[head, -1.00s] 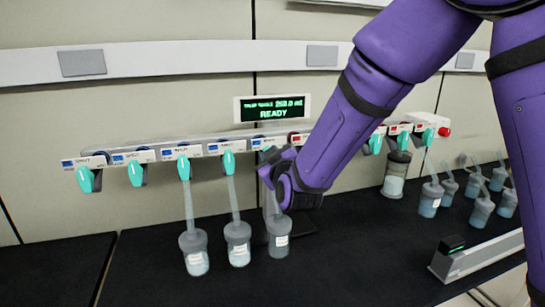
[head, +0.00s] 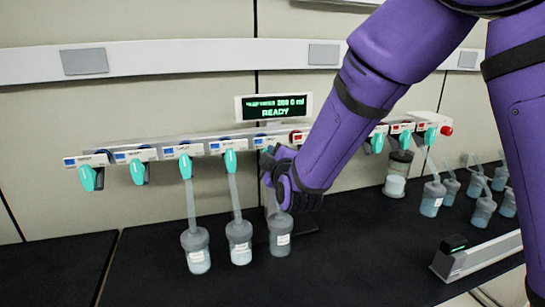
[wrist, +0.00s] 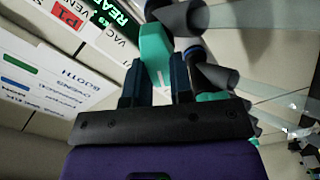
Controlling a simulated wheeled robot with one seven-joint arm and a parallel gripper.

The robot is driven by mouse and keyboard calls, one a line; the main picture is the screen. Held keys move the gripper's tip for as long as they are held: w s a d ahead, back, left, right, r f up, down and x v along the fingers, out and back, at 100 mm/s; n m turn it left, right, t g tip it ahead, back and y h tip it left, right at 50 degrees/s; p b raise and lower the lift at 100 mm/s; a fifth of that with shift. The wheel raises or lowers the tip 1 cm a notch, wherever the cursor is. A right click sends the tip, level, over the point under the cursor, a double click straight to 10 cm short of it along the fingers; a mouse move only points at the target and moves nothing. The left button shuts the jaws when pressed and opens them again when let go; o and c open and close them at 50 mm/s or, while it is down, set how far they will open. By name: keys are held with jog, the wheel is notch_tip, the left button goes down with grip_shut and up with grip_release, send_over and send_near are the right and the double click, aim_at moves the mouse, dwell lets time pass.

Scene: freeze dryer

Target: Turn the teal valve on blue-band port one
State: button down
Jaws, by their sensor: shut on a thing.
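My gripper (wrist: 158,78) is shut on a teal valve (wrist: 155,45), with one dark finger on each side of it in the wrist view. In the head view my gripper (head: 272,166) is at the manifold (head: 205,147), near the right end of the blue-banded ports. My wrist hides the held valve there. Several other teal valves hang from blue-labelled ports to the left, such as one (head: 87,178) at the far left and one (head: 230,162) just left of my gripper. The port lettering is too blurred to read in the head view.
Flasks on tubes hang below the manifold, including one (head: 239,242) and one (head: 280,234) close under my gripper. A display (head: 273,107) reading READY stands above. More flasks (head: 483,211) and a grey bar-shaped device (head: 475,256) are at the right on the black bench.

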jog(key=shift+f, duration=0.15)
jog(key=c, duration=1)
grip_release()
jog(key=v, duration=1)
jog(key=shift+s, duration=0.4)
jog(key=shift+d, duration=0.15)
